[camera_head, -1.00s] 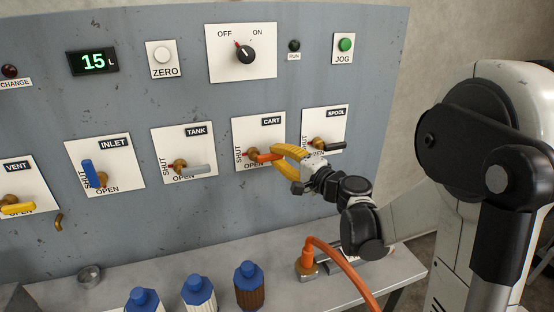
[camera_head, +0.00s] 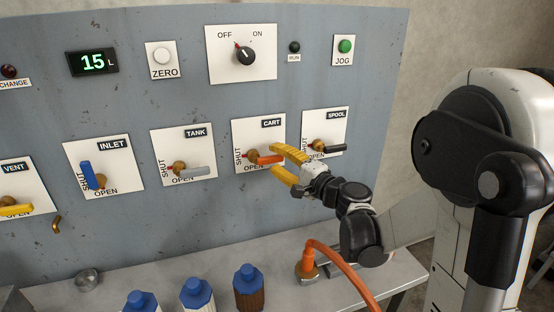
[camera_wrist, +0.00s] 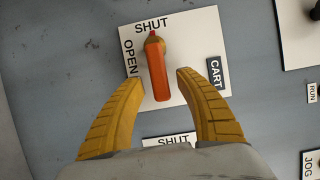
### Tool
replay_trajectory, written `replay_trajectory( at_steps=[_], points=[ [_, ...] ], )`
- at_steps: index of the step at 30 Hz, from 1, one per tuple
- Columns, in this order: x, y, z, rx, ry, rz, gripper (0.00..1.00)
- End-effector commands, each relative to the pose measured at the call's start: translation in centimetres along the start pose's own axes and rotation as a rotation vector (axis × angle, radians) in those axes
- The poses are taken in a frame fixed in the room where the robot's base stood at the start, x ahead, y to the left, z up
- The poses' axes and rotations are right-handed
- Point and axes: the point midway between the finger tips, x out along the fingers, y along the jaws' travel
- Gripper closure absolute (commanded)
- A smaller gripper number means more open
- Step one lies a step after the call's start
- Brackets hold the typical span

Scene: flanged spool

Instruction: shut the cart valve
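The cart valve has an orange lever (camera_head: 268,159) on a brass hub, on a white plate (camera_head: 244,128) marked CART. The lever lies level, pointing right, and its red pointer faces the SHUT mark at the left. In the wrist view the orange lever (camera_wrist: 158,72) points down and its red tip is at the top, by SHUT. My gripper (camera_head: 277,159) has yellow fingers, one above and one below the lever's free end. In the wrist view the fingers of my gripper (camera_wrist: 160,78) are spread, with gaps on both sides of the lever.
The spool valve (camera_head: 325,146) is close on the right, the tank valve (camera_head: 190,170) on the left. Blue-capped bottles (camera_head: 249,285) and an orange hose (camera_head: 340,265) are on the bench below. The space between panel and bottles is clear.

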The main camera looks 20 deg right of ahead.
Motion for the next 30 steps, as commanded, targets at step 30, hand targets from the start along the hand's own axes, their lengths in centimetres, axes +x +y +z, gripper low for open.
replay_trajectory(
  at_steps=[30],
  points=[
    [-12.1,0.0,0.0,0.000,0.000,0.000,0.59]
  ],
)
